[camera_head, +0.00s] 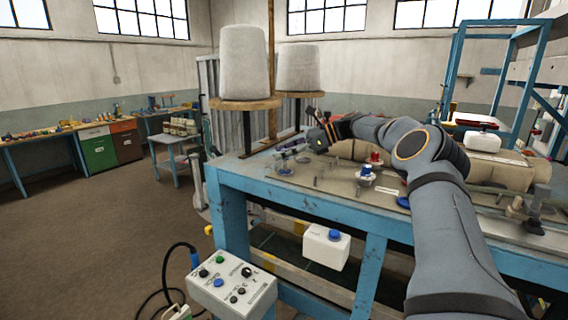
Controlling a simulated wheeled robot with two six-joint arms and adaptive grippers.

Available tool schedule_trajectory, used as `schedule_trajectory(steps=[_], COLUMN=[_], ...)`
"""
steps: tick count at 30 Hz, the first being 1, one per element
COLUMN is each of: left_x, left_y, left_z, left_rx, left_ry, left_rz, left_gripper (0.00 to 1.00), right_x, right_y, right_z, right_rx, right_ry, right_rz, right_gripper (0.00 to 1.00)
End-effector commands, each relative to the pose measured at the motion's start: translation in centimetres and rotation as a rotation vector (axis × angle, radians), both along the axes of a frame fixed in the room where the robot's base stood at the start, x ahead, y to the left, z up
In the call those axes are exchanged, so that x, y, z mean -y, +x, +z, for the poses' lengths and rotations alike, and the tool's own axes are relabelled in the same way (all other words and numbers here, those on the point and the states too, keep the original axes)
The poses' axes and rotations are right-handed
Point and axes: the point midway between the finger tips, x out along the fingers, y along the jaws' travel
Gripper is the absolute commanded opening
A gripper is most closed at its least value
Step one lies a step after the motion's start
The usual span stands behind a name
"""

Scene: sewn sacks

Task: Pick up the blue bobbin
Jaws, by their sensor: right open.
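A small blue bobbin (366,170) stands on a light round base on the worktable, left of my right forearm. A red bobbin (376,157) stands just behind it. My right arm comes in from the lower right and bends left over the table. My right gripper (313,117) is at its far end, open, beyond and to the left of the blue bobbin and apart from it. The fingers are small and partly hidden by the wrist. My left gripper is not in view.
The blue-framed worktable (300,200) carries several small discs and pegs, a flat blue disc (404,202) near my forearm and a beige sack roll (500,172). Two large thread cones (245,62) stand at the back left. A control box (232,288) is at the front. Floor at left is clear.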

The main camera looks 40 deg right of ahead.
Motion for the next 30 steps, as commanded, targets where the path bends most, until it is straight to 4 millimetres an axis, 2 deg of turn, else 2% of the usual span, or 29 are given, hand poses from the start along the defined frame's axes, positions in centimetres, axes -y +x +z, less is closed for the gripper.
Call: schedule_trajectory(steps=[2,13,23,26,30], left_x=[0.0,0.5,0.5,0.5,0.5], left_y=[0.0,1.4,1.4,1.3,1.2], left_z=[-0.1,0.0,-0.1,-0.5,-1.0], left_rx=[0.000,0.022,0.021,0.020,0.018], left_ry=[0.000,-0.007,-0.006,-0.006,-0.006], left_rz=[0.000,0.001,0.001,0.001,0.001], left_gripper=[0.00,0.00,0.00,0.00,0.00], right_x=[0.0,0.1,0.0,0.1,0.1], right_y=[0.0,0.0,0.0,0.0,0.0], right_z=[0.0,0.0,0.2,1.0,3.4], right_rx=[0.000,0.000,0.001,0.002,0.003], right_ry=[0.000,0.001,0.000,-0.003,-0.004], right_rz=[0.000,0.000,-0.001,-0.001,-0.001], right_gripper=[0.51,0.00,0.00,0.00,0.00])
